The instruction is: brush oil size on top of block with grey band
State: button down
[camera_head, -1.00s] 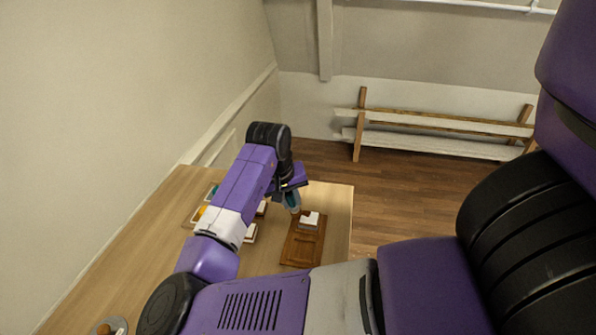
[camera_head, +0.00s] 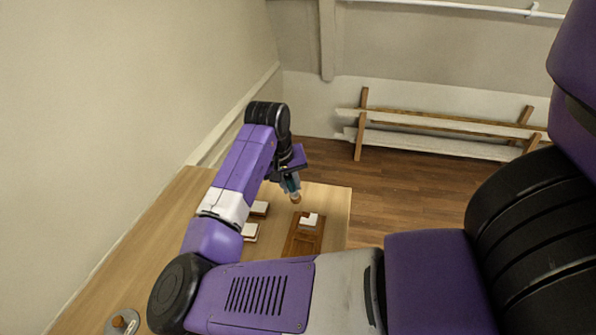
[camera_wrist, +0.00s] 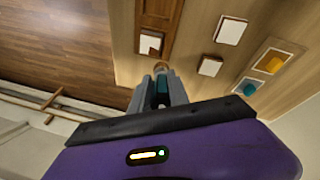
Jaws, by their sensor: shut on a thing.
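My gripper (camera_head: 291,182) is shut on a brush with a teal handle and a tan tip (camera_head: 296,198). The brush also shows between the fingers in the wrist view (camera_wrist: 161,68). Its tip is in the air, a little beyond a white-topped block (camera_head: 309,219) on a brown wooden board (camera_head: 303,242). In the wrist view this block (camera_wrist: 149,42) has a brown patch at one corner of its top. Two more white-topped blocks, a farther one (camera_head: 259,208) and a nearer one (camera_head: 250,232), stand left of the board. I cannot make out a grey band on any block.
In the wrist view a tray (camera_wrist: 262,79) holds a yellow item (camera_wrist: 273,64) and a teal item (camera_wrist: 248,87). A grey round dish (camera_head: 122,322) is at the table's near left. A wooden bench (camera_head: 440,130) stands by the far wall. The table's right edge is near the board.

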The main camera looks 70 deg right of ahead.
jog(key=shift+r+p, duration=0.45)
jog(key=shift+r, duration=0.75)
